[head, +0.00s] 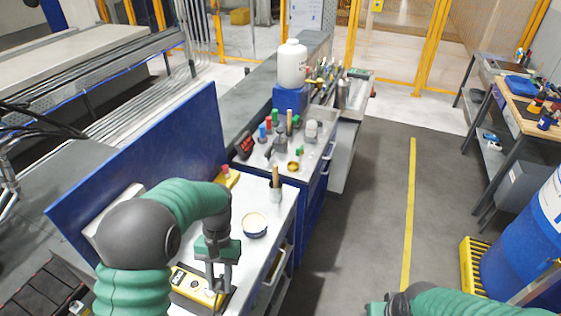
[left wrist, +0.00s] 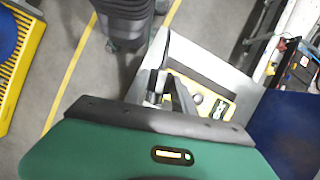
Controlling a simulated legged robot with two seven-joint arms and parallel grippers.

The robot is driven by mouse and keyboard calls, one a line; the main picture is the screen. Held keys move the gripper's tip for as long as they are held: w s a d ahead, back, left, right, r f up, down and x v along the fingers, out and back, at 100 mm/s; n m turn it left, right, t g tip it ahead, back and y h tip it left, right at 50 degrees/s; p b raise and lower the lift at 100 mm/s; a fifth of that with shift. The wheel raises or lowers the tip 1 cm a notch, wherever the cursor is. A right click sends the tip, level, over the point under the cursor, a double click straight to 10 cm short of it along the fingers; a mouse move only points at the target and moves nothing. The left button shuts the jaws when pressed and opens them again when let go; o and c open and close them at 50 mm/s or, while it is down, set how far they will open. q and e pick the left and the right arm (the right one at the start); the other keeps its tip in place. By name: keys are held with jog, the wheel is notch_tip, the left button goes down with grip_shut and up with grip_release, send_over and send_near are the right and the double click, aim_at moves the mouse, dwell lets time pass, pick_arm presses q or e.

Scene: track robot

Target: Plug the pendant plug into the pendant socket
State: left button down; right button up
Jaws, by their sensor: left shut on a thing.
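A yellow pendant box (head: 192,287) with black trim and round buttons lies on the pale bench top at the bottom middle of the head view. It also shows in the left wrist view (left wrist: 214,104). My left gripper (head: 219,284) points down just over the right end of the box. Its fingers (left wrist: 168,97) are shut on a small grey piece, probably the pendant plug, mostly hidden between them. I cannot make out the pendant socket, nor whether the plug touches it. Only a green part of my right gripper (head: 376,309) shows at the bottom edge; its fingers are out of view.
A blue upright panel (head: 150,165) stands behind the bench on the left. An open round tin (head: 254,226) and a cup with a brush (head: 275,192) stand right of my left gripper. The floor aisle is clear.

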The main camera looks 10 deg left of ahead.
pick_arm(q)
jog(key=shift+w+d, duration=0.15)
jog(key=shift+d, duration=0.1)
jog(key=shift+r, duration=0.1)
jog(key=s+a+m+t+y+p, duration=0.1)
jog(key=s+a+m+y+p, duration=0.2)
jog(key=s+a+m, duration=0.5)
jog(key=f, duration=0.3)
jog(key=a+f, duration=0.1)
jog(key=f, duration=0.2)
jog(key=f+p, duration=0.1)
jog(key=f, duration=0.2)
jog(key=shift+w+a+f, duration=0.2)
jog(key=shift+w+f, duration=0.2)
jog(key=shift+f, duration=0.1)
